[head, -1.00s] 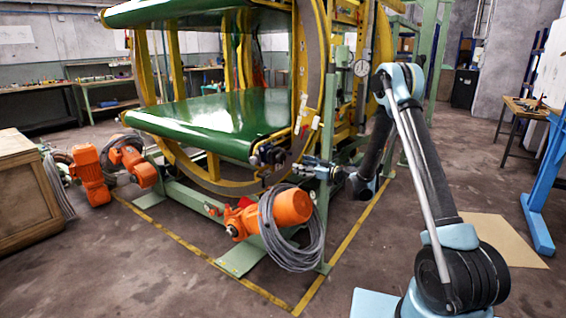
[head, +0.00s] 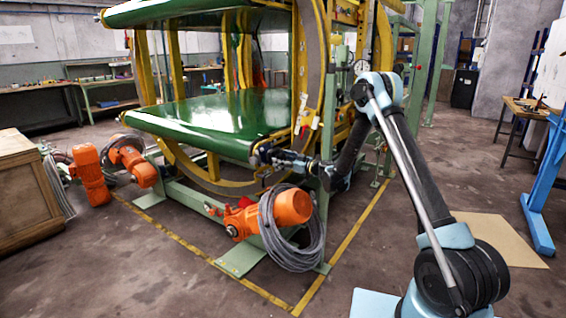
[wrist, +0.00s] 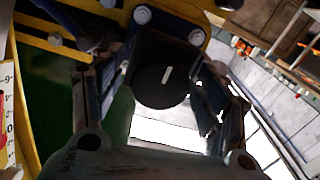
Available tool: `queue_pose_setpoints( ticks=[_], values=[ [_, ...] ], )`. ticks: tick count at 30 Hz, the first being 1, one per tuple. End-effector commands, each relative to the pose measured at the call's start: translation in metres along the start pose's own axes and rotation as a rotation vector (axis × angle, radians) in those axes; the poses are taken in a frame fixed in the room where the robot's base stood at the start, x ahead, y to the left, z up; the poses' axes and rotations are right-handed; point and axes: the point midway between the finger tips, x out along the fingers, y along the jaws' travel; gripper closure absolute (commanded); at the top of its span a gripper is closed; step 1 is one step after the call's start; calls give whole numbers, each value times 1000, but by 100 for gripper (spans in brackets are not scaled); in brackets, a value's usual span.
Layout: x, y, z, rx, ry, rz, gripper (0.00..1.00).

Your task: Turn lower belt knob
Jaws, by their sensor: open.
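The round black knob (wrist: 152,92) with a white pointer mark shows in the middle of the wrist view, set on a dark square box (wrist: 165,50). My gripper (wrist: 160,76) is open, with one finger on each side of the knob in the picture. I cannot tell whether either finger touches it. In the head view my gripper (head: 268,155) is beside the near end of the green lower belt (head: 220,115), at the yellow ring frame. The knob cannot be made out in the head view.
Yellow bolted plates (wrist: 65,45) lie close to the fingers in the wrist view. In the head view, an orange motor (head: 292,207) and a coiled grey cable (head: 290,245) sit below my gripper. A green post (head: 322,215) stands beside my arm.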

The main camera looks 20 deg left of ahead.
Motion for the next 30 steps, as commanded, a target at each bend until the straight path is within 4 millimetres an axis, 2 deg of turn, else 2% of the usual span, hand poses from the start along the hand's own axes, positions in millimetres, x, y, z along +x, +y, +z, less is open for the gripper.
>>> queue_pose_setpoints(
  ticks=[3, 5, 9, 10, 20, 30],
  values=[
    [0, 0, 0, 0, 0, 0, 32],
    [0, 0, 0, 0, 0, 0, 43],
    [0, 0, 0, 0, 0, 0, 75],
    [0, 0, 0, 0, 0, 0, 77],
    [0, 1, 0, 24, 0, 1, 77],
    [0, 1, 0, 217, 0, 2, 77]
  ],
)
